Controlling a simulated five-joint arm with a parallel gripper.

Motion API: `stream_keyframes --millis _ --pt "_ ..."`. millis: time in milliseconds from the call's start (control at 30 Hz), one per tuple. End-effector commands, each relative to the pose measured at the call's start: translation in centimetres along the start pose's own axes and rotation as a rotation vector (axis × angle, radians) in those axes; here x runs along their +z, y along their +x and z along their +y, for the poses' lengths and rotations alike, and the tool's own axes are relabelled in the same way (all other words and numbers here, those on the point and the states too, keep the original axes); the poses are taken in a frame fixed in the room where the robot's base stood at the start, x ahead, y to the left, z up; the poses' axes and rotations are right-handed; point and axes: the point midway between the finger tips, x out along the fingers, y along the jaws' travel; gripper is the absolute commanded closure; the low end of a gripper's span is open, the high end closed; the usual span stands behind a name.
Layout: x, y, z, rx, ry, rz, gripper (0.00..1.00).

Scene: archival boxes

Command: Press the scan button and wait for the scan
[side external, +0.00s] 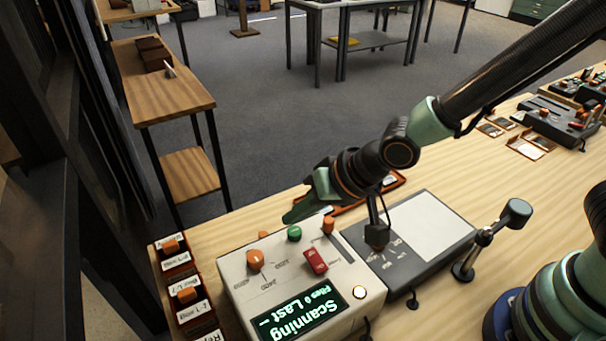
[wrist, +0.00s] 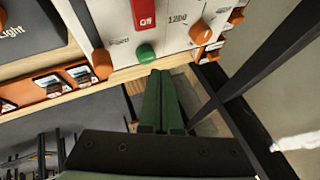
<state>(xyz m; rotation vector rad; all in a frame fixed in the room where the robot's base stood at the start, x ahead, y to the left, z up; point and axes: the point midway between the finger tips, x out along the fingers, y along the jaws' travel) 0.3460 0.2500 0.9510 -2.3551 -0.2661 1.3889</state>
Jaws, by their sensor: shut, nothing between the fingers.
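A beige control box (side external: 237,283) stands on the wooden bench. Its dark display (side external: 303,314) shows green text reading "Scanning", "Files 0" and "Last –". A green button (side external: 294,233) sits near the box's far edge; it also shows in the wrist view (wrist: 146,54). My gripper (side external: 287,219) is shut and empty, its green fingers just beyond that button. In the wrist view my fingertips (wrist: 160,73) appear close below the button, with a small gap in the picture. A small round lamp or button (side external: 359,292) glows at the box's near right corner.
The box also carries a red switch (side external: 315,261), reading "Off" in the wrist view, and an orange knob (side external: 255,260). A dark flat unit with a white sheet (side external: 426,226) adjoins it on the right. Labelled orange holders (side external: 187,294) line the left.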

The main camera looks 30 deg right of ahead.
Motion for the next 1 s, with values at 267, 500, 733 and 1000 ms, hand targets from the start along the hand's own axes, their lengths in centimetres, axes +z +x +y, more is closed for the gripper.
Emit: stream_keyframes --millis 267,500,733,1000 --pt "-1.2 -2.1 -1.2 -0.004 0.0 0.004 1.0" --pt "-1.9 -3.5 -1.9 -0.002 0.0 0.002 1.0" --pt "-2.0 -3.7 -2.0 -0.001 0.0 0.001 1.0" --pt "-2.0 -3.7 -1.9 0.0 0.0 0.0 1.0"
